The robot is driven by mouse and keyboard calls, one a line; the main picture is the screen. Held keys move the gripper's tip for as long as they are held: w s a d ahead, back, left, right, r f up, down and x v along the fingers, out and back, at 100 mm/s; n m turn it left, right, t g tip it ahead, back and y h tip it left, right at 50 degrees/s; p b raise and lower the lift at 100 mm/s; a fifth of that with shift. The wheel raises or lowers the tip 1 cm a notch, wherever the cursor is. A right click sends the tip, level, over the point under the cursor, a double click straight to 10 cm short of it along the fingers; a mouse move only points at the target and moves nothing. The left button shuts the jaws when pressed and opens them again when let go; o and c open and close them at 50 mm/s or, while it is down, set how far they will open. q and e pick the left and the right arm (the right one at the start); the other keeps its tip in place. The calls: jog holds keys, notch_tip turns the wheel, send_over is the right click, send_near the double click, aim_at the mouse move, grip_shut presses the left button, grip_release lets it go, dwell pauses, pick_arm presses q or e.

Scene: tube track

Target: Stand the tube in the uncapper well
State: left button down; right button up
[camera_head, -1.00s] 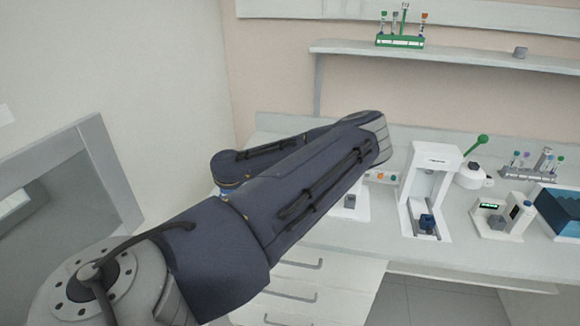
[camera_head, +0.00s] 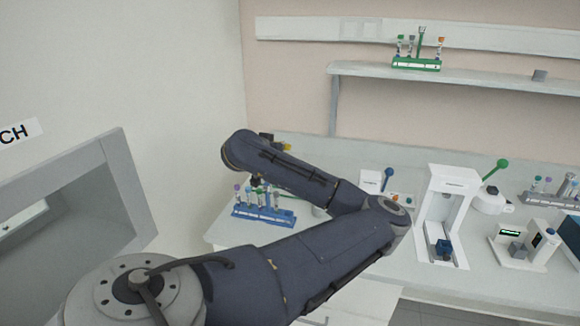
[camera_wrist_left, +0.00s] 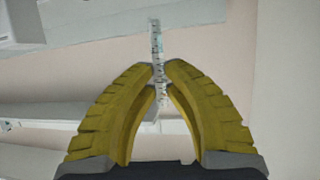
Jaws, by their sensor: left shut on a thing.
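My left gripper (camera_wrist_left: 160,72) is shut on a slim, clear tube (camera_wrist_left: 156,45) with dark marks along its side. In the left wrist view the tube sits between the yellow fingertips and sticks out past them. In the head view only a bit of yellow of the left gripper (camera_head: 284,145) shows behind my forearm, and the tube cannot be made out. A white machine (camera_head: 432,205) with an upright frame and a small dark block (camera_head: 444,248) at its base stands on the bench. It looks like the uncapper, but its well cannot be made out. My right gripper is out of view.
A blue rack (camera_head: 262,214) with several tubes stands at the bench's left end. A green rack (camera_head: 416,64) is on the shelf (camera_head: 470,80). A small white device (camera_head: 520,245) and a grey rack (camera_head: 550,198) are to the right. My arm covers part of the bench.

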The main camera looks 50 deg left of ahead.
pick_arm(q)
jog(key=shift+n+y, duration=0.5)
jog(key=r, duration=0.7)
jog(key=shift+w+a+r, duration=0.25)
jog(key=shift+a+r, duration=0.05)
jog(key=shift+r, duration=0.1)
jog(key=w+d+r, duration=0.7)
jog(key=d+r, duration=0.4)
jog(key=w+d+f+m+t+h, duration=0.1)
jog(key=w+d+f+m+h, duration=0.1)
jog(key=d, duration=0.6)
jog(key=w+d+f+m+h, duration=0.1)
jog(key=w+d+f, duration=0.15)
jog(key=d, duration=0.65)
jog(key=w+d+f+m+t+h, duration=0.1)
jog(key=w+d+f+m+h, duration=0.1)
jog(key=d, duration=0.6)
jog(key=s+d+f+m+h, duration=0.1)
jog(key=d+f+h, duration=0.1)
jog(key=d+f, duration=0.75)
jog(key=a+f, duration=1.4)
jog(key=a, duration=0.5)
jog(key=shift+w+a+f+m, duration=0.15)
jog(key=shift+a+f+m, duration=0.05)
jog(key=shift+a+m, duration=0.1)
